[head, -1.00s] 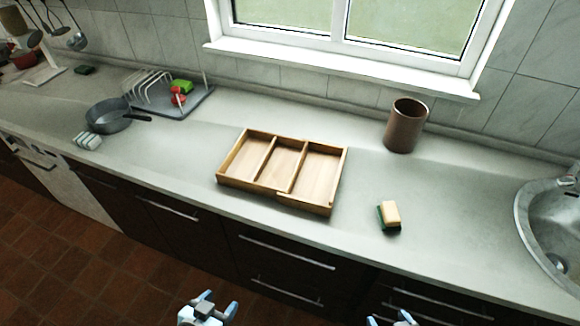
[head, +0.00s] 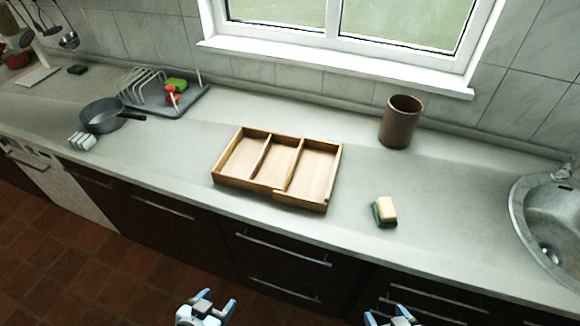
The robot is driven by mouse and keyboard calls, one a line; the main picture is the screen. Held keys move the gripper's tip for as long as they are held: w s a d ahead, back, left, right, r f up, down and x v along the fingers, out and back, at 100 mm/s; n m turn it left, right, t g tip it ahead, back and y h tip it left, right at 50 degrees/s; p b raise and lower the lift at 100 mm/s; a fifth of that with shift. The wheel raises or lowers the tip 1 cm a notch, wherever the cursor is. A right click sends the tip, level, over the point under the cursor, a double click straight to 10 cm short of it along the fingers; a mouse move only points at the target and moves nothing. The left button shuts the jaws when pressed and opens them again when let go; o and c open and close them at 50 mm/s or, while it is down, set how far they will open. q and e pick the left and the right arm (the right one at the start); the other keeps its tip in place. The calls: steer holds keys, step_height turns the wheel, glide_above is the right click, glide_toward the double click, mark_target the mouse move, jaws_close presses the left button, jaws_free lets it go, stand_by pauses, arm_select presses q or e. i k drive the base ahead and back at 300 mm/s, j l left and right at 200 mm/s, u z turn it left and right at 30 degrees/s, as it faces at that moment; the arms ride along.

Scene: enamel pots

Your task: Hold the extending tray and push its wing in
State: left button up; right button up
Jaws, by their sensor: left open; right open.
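The extending tray (head: 244,184) is a light wooden box with three compartments, lying flat on the counter near its front edge. Its wing (head: 309,201) is the right-hand section, which sticks out slightly at the front right corner; how far it is pulled out is hard to tell. My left gripper (head: 209,300) is open and empty, low in the view in front of the drawers and well short of the tray. My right gripper (head: 392,314) is open and empty at the bottom edge, also apart from the tray.
A sponge (head: 385,211) lies right of the tray, and a brown pot (head: 400,122) stands behind it. A sink (head: 545,235) is at the far right. A pan (head: 101,116) and a dish rack (head: 165,97) are at left. Counter around the tray is clear.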

mark_target(311, 185)
steer(key=i+j+z, duration=0.1)
steer(key=j, duration=0.25)
steer(key=i+j+z, duration=0.15)
steer(key=j, duration=0.25)
steer(key=i+j+z, duration=0.1)
steer(key=i+j, duration=0.15)
steer(key=j, duration=0.15)
steer(key=i+j+z, duration=0.15)
steer(key=j, duration=0.25)
